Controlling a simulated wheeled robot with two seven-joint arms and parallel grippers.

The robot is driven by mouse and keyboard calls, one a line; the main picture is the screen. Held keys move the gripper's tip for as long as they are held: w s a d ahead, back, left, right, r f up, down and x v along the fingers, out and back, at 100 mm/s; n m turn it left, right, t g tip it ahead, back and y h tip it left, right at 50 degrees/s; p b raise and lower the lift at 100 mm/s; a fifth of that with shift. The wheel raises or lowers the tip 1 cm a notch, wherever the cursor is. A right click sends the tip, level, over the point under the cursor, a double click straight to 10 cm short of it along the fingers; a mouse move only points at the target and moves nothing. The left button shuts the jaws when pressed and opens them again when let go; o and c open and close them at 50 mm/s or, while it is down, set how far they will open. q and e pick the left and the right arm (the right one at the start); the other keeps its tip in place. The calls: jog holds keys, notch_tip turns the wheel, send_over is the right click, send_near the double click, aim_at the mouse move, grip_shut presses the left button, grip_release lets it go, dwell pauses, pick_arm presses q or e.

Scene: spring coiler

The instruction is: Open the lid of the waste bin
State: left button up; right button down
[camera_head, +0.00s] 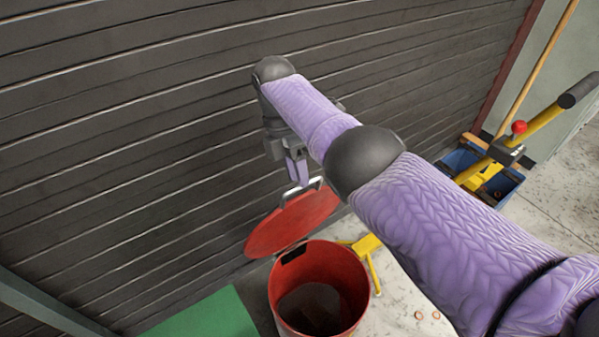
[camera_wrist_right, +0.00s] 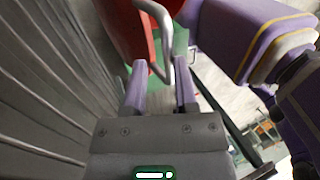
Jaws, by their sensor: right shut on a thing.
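The red waste bin (camera_head: 350,280) stands open near the dark slatted wall, and its inside shows from above. Its round red lid (camera_head: 290,224) is tilted up behind the bin, towards the wall. A metal loop handle (camera_head: 314,184) sits on the lid. My right gripper (camera_head: 298,180) is at this handle, with its lilac fingers pointing down. In the right wrist view the grey handle (camera_wrist_right: 165,40) passes between the fingertips of the right gripper (camera_wrist_right: 160,82), with the red lid (camera_wrist_right: 125,30) behind it. My left gripper is in neither view.
The dark slatted wall (camera_head: 120,130) is close behind the lid. A green mat (camera_head: 215,318) lies left of the bin. A yellow stand (camera_head: 367,245) is beside the bin. A blue crate (camera_head: 462,160) and a yellow lever with a red knob (camera_head: 519,128) are at the right.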

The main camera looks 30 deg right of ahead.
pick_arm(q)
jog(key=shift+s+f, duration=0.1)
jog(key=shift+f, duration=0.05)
pick_arm(e)
jog(key=shift+x, duration=0.8)
jog(key=c, duration=0.8)
grip_release()
jog(key=shift+w+f, duration=0.1)
jog(key=shift+w, duration=0.1)
jog(key=shift+o, duration=0.8)
jog(key=shift+w+a+f, duration=0.15)
jog(key=shift+w, duration=0.1)
jog(key=shift+w+a, duration=0.2)
jog(key=shift+w, duration=0.1)
jog(key=shift+d+r, duration=0.1)
jog(key=shift+r, duration=0.2)
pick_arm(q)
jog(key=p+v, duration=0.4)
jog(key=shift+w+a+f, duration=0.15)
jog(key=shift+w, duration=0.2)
pick_arm(e)
notch_tip(320, 180, up, 10)
jog(key=shift+f, duration=0.2)
